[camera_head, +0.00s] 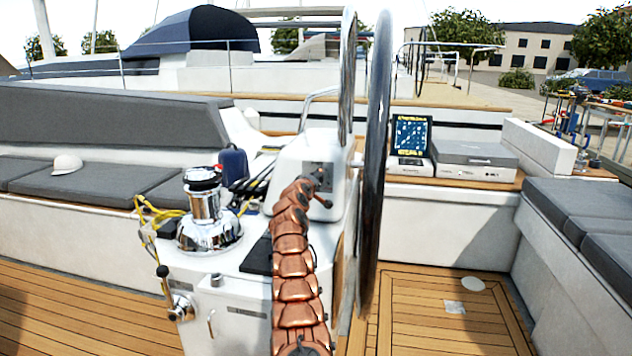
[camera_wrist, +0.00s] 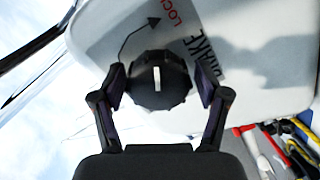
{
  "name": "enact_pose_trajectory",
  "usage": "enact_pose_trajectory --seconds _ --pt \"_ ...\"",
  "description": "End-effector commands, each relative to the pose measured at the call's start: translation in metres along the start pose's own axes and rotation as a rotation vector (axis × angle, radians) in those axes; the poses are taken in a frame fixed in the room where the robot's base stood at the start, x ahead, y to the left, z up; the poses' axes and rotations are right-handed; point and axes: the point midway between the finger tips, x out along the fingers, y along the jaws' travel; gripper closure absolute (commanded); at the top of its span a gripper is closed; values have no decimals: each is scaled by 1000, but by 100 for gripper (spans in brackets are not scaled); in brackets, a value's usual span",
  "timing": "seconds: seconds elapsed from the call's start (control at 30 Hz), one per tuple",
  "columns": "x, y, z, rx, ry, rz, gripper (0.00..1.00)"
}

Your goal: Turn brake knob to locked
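The brake knob (camera_wrist: 158,82) is black and ridged, with a white pointer mark that runs up and down in the wrist view. It sits on a white console face (camera_wrist: 100,30) beside a BRAKE label (camera_wrist: 205,58) and a curved arrow leading to red LOCK lettering, partly cut off. My gripper (camera_wrist: 160,88) has one finger on each side of the knob. The left pad is very close to it or touching; a narrow gap shows at the right pad. In the head view my gripper (camera_head: 322,188) is at the grey panel of the white steering pedestal (camera_head: 335,145); the knob is not clear there.
The large steering wheel (camera_head: 376,170) stands just right of my gripper. A chrome winch (camera_head: 207,212) with yellow rope is to the left. Loose tools (camera_wrist: 285,145) lie at the lower right of the wrist view. Open teak floor (camera_head: 440,315) lies beyond the wheel.

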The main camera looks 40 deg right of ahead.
Motion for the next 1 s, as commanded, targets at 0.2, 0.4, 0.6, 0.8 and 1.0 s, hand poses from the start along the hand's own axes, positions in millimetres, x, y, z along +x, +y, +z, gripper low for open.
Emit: enact_pose_trajectory --seconds 0.2,0.4,0.6,0.8,1.0 --pt "1 1 2 -1 -3 1 16" --pt "0 0 2 -1 -3 0 16" --pt "-3 -1 2 2 -6 0 16" --pt "-9 -3 3 2 -8 -3 16" --pt "-18 -4 2 0 -7 -4 16"
